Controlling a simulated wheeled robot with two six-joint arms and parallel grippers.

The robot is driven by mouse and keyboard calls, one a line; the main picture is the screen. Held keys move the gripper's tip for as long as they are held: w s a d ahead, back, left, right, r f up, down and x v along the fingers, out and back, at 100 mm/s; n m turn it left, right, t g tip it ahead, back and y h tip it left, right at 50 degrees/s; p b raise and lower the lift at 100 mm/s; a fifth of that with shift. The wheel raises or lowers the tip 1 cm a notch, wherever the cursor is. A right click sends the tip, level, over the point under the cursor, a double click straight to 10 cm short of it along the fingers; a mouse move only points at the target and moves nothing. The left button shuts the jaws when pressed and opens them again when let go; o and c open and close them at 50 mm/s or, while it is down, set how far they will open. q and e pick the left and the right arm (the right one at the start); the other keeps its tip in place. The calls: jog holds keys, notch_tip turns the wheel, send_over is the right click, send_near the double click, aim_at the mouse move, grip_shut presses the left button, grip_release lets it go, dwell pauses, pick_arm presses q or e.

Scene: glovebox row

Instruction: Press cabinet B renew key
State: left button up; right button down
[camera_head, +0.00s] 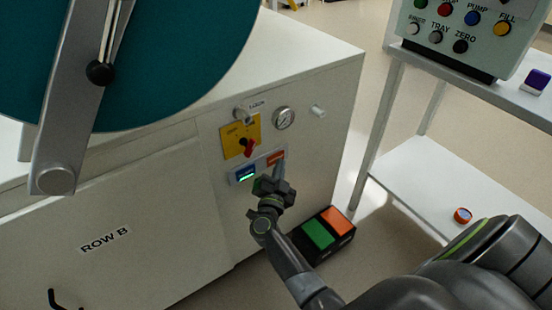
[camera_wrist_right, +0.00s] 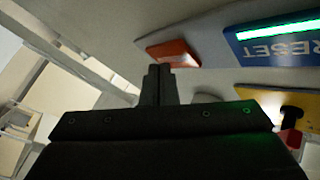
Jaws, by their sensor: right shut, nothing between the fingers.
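The cabinet marked ROW B (camera_head: 190,225) has a small panel on its right side. A blue key (camera_head: 243,174) with a lit green bar sits on it; in the right wrist view this key (camera_wrist_right: 285,48) reads RESET, upside down. An orange key (camera_head: 275,157) is just to its right; it also shows in the right wrist view (camera_wrist_right: 174,53), its label unreadable. No key that I can read says renew. My right gripper (camera_head: 279,170) is shut and empty, its tips close to the orange key. I cannot tell whether they touch it. My left gripper is out of view.
A yellow plate with a red switch (camera_head: 248,147) and a gauge (camera_head: 284,118) are above the keys. A green and orange pedal box (camera_head: 322,236) stands on the floor below. The round teal door (camera_head: 180,60) hangs at upper left. A shelf stand (camera_head: 425,175) is right.

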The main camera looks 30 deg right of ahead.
jog(key=shift+w, duration=0.35)
dwell(0.5)
dwell(0.3)
jog(key=shift+s+p, duration=0.55)
jog(key=shift+s, duration=0.25)
jog(key=s+p, duration=0.2)
jog(key=s, duration=0.3)
jog(key=shift+d, duration=0.2)
dwell(0.8)
